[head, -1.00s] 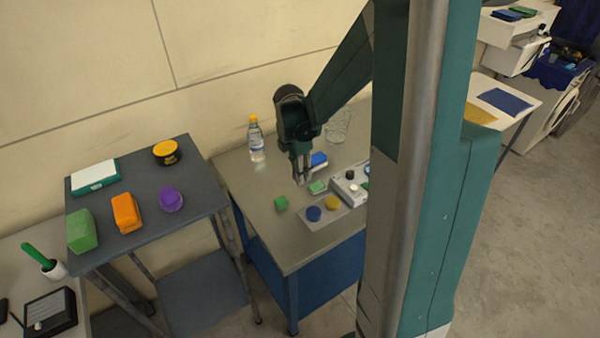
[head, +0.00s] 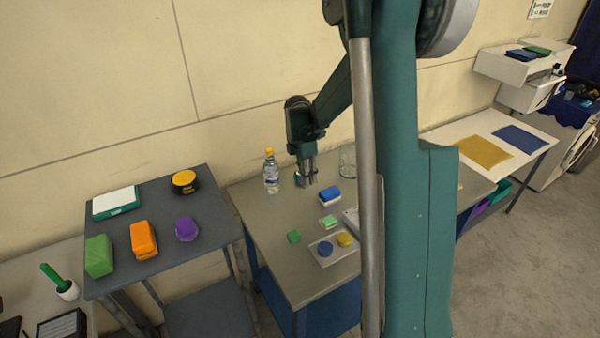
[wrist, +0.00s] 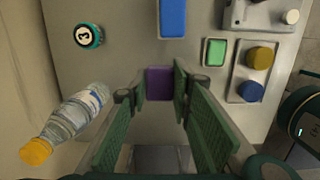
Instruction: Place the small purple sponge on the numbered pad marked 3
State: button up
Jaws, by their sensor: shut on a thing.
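The small purple sponge (wrist: 160,84) is between the two fingertips of my gripper (wrist: 160,88) in the wrist view. My gripper is shut on it. In the head view my gripper (head: 306,182) hangs low over the back of the metal table, and the sponge cannot be made out there. A round item with a white face, a dark ring and a teal rim (wrist: 86,35) lies at upper left in the wrist view. Its face has a dark mark that I cannot read for certain. I cannot identify the pad marked 3 in the head view.
A water bottle (head: 271,171) stands left of my gripper. A tray (head: 324,259) holds blue and yellow round pieces. A clear jar (head: 348,160) stands behind right.

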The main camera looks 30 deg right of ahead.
jog(key=w+d+r+p, duration=0.1)
jog(key=w+d+p, duration=0.2)
jog(key=w, duration=1.3)
jog(key=shift+d+r, duration=0.15)
jog(key=shift+d, duration=1.55)
jog(key=shift+f+p, duration=0.45)
jog(key=shift+f, duration=2.65)
jog(key=shift+f, duration=1.9)
jog(key=shift+f, duration=0.2)
